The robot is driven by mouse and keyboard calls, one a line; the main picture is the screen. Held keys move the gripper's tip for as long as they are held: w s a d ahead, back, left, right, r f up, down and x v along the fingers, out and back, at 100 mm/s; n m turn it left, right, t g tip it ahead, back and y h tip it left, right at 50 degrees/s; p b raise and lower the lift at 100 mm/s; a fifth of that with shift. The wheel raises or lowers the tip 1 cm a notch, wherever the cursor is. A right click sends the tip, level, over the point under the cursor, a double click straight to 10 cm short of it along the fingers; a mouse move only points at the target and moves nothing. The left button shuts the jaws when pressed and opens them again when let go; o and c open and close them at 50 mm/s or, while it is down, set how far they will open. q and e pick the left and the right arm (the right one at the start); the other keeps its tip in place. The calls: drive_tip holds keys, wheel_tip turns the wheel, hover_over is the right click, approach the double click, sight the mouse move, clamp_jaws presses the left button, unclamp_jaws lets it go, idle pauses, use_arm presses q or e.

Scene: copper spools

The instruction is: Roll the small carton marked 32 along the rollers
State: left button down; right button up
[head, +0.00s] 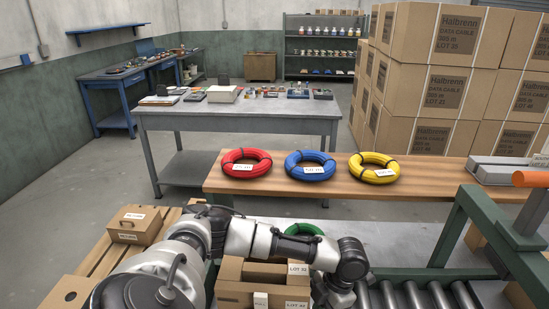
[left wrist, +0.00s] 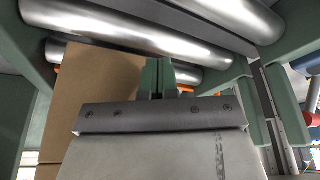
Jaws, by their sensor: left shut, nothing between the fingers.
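The small carton marked LOT 32 (head: 298,280) is behind my left forearm in the head view, partly hidden by it. My left arm reaches across from the lower left, and its wrist bends down at the right of this carton. The fingers are hidden in the head view. In the left wrist view my left gripper (left wrist: 157,78) is shut and empty, close to a brown cardboard face (left wrist: 95,95); I cannot tell whether they touch or which carton this is. The steel rollers (head: 413,296) run to the right in the head view and also show in the left wrist view (left wrist: 125,42).
Red (head: 246,162), blue (head: 310,165) and yellow (head: 374,167) cable coils lie on a wooden bench (head: 445,176). A green coil (head: 304,229) is behind my arm. A green frame (head: 495,225) stands at the right over the rollers. The visible rollers are clear.

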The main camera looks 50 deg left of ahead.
use_arm(q)
drive_tip(key=shift+s+a+p, duration=1.2)
drive_tip(key=shift+s+a, duration=0.6)
drive_tip(key=shift+s, duration=0.25)
drive_tip(key=shift+w+d, duration=0.9)
drive_tip(key=shift+w, duration=0.1)
drive_tip(key=s+d+p+v, duration=0.1)
drive_tip(key=s+p+v, duration=0.1)
drive_tip(key=p+v, duration=1)
drive_tip(key=shift+r, duration=0.95)
drive_tip(key=shift+f, duration=0.1)
